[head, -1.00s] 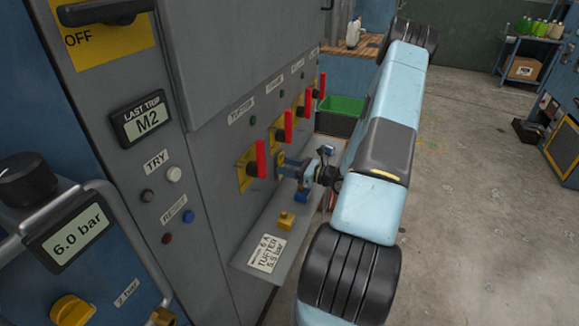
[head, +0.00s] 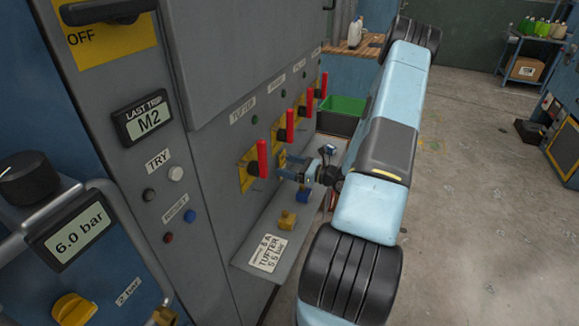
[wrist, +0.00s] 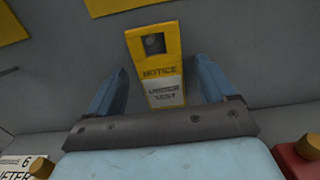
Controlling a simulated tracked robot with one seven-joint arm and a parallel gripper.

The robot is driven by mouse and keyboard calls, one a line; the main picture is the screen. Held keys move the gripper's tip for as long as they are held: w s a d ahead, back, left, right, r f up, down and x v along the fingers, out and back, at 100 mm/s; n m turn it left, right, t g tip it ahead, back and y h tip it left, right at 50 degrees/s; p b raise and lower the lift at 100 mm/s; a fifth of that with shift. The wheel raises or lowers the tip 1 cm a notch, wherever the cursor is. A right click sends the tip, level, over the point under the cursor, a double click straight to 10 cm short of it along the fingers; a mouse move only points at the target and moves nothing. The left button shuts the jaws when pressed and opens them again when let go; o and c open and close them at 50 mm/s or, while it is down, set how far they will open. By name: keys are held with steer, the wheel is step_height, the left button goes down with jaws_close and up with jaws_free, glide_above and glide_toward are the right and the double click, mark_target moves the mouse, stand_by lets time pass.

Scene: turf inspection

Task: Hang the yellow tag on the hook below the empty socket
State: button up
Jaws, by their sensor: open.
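My gripper (wrist: 162,92) is open, with one blue finger on each side of the tag and gaps between. In the head view my gripper (head: 283,168) is at the panel below the nearest red-handled switch, and the tag (head: 282,159) shows only as a small yellow patch. I cannot make out an empty socket.
Red-handled switches on yellow plates (head: 246,178) line the cabinet. Open floor lies to the right.

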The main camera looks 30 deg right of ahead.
steer(key=v, duration=1.3)
steer(key=shift+s+d, duration=0.2)
steer(key=shift+s, duration=0.1)
steer(key=shift+f, duration=0.1)
